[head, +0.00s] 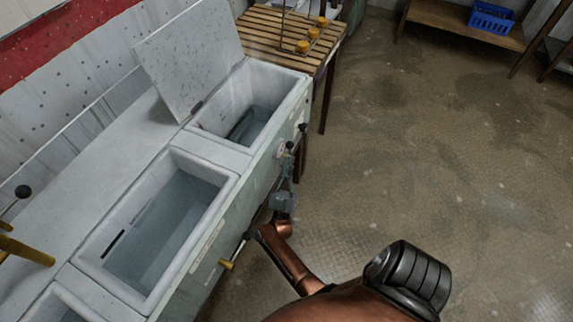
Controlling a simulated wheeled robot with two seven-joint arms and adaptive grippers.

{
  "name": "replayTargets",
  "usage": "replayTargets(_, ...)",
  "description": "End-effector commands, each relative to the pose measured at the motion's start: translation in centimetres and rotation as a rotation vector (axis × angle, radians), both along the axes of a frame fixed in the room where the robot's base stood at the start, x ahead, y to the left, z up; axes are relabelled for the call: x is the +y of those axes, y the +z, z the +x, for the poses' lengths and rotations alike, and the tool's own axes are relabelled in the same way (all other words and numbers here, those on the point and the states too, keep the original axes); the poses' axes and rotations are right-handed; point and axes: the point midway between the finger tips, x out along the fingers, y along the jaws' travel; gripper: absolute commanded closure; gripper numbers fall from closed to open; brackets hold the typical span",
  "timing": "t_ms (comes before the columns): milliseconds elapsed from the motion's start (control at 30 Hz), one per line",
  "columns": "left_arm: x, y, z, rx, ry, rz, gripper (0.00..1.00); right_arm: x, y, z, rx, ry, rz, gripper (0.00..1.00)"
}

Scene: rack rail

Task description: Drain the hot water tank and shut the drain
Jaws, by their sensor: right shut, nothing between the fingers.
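A long pale tank unit (215,152) with several basins runs along the left. The far basin (247,112) has its grey lid (190,60) raised and some water inside. The middle basin (160,228) is open and also holds water. On the front panel by the far basin are a round dial (282,150) and a black-knobbed lever (289,145). Below the middle basin is a yellow-handled fitting (226,264) with a black knob (247,236) nearby. My right gripper (286,180) is shut and empty, close to the front panel below the dial; contact is unclear. Which tank is hot is not legible.
A slatted wooden table (290,30) with small orange-topped items stands beyond the unit. A shelf with a blue basket (492,18) is at the far right. A yellow bar (25,251) and a black ball (22,191) show at the left edge. The floor at right is clear.

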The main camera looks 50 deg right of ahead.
Motion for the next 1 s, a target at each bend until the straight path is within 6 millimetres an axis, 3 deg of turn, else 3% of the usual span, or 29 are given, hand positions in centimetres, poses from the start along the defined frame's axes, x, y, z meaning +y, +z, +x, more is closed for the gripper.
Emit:
replayTargets(433, -0.1, 0.0, -0.1, 0.001, 0.000, -0.001, 0.06, 5.2, -6.2, -2.9, 0.002, 0.001, 0.001, 1.00)
replayTargets(1000, -0.1, 0.0, -0.1, 0.002, 0.001, -0.001, 0.06, 6.2, -7.2, -3.5, 0.001, 0.000, -0.001, 1.00)
